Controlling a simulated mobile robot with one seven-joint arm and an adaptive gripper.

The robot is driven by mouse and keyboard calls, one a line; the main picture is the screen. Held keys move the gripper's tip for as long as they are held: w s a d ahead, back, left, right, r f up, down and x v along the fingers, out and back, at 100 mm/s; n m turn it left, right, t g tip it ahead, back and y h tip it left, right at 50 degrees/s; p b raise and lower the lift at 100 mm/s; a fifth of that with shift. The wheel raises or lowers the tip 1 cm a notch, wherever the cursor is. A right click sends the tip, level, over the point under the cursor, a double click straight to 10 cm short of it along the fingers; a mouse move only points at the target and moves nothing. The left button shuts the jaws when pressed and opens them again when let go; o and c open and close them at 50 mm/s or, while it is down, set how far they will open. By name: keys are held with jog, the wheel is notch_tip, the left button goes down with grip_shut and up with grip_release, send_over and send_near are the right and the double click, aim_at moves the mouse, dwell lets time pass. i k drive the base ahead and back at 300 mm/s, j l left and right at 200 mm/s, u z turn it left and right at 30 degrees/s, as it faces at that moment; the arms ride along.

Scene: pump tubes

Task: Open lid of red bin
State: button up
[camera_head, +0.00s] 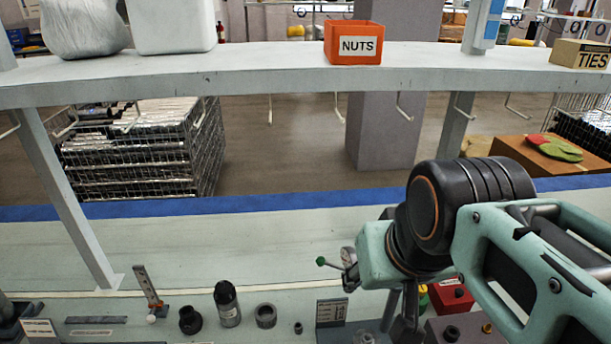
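A red box (453,297) stands on the bench at the lower right. My arm covers part of it, and its lid cannot be made out. An orange-red box labelled NUTS (354,50) sits on the shelf above, with no lid visible on it. My gripper (405,327) points down at the bottom edge, just left of the red box. Only dark parts of it show beneath my wrist, and its fingertips are cut off or hidden. I cannot tell whether it touches anything.
Along the bench front stand a dark bottle (227,304), a black fitting (190,320), a ring (265,316) and an upright tool (148,290). The shelf (270,70) with hanging hooks crosses above. The bench middle (200,245) is clear.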

aim_at(449, 291)
jog(key=k+l+z, duration=0.1)
jog(key=z, duration=0.25)
jog(key=l+z, duration=0.1)
jog(key=z, duration=0.2)
jog(key=k+l+z, duration=0.15)
jog(key=z, duration=0.2)
jog(key=i+l+u, duration=0.35)
jog(key=l, duration=0.25)
jog(key=l+u, duration=0.2)
jog(key=i+l+u, duration=0.2)
jog(key=l, duration=0.3)
jog(key=k+j, duration=0.05)
